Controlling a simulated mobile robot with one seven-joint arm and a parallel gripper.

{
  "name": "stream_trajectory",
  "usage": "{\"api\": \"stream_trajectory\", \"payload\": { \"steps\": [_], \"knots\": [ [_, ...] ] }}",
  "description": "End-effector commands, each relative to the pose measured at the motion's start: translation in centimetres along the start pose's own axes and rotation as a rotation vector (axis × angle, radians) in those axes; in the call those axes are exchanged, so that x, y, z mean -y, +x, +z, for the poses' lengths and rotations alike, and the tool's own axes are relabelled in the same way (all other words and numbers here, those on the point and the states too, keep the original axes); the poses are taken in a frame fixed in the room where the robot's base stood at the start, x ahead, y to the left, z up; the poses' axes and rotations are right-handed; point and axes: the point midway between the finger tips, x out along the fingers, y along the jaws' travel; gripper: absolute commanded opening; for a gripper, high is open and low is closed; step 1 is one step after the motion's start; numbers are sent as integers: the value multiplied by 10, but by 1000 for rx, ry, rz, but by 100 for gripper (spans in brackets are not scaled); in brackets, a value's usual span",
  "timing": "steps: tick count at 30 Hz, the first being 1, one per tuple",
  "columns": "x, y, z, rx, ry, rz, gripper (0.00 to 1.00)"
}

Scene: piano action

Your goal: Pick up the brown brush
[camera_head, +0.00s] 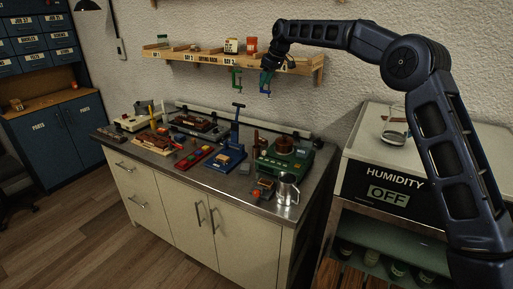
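I cannot clearly make out the brown brush. A small brown strip (396,119) shows at the clear glass vessel (394,134) on top of the humidity cabinet at the right, but I cannot tell whether it is a brush. My gripper (271,63) is at the end of my raised arm, in front of the wall shelf, above and well apart from the workbench. It is small and dark here, so its fingers cannot be told apart, and I see nothing held in it.
The workbench (257,203) carries a blue press (232,150), a green device (284,160), a metal mug (287,189) and several small parts. The wall shelf (205,62) holds jars, with clamps (237,80) below. The humidity cabinet (372,187) stands right. The wooden floor at left is clear.

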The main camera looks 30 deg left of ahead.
Motion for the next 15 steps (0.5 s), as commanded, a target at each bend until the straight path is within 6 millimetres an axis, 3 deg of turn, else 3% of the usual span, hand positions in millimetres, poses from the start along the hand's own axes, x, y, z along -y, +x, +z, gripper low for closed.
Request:
{"api": "stream_trajectory", "payload": {
  "steps": [3,9,15],
  "knots": [
    [4,10,-7,-2,-13,-10,37],
    [3,36,6,-1,-11,-8,37],
    [4,81,24,1,-11,-10,37]
  ]
}}
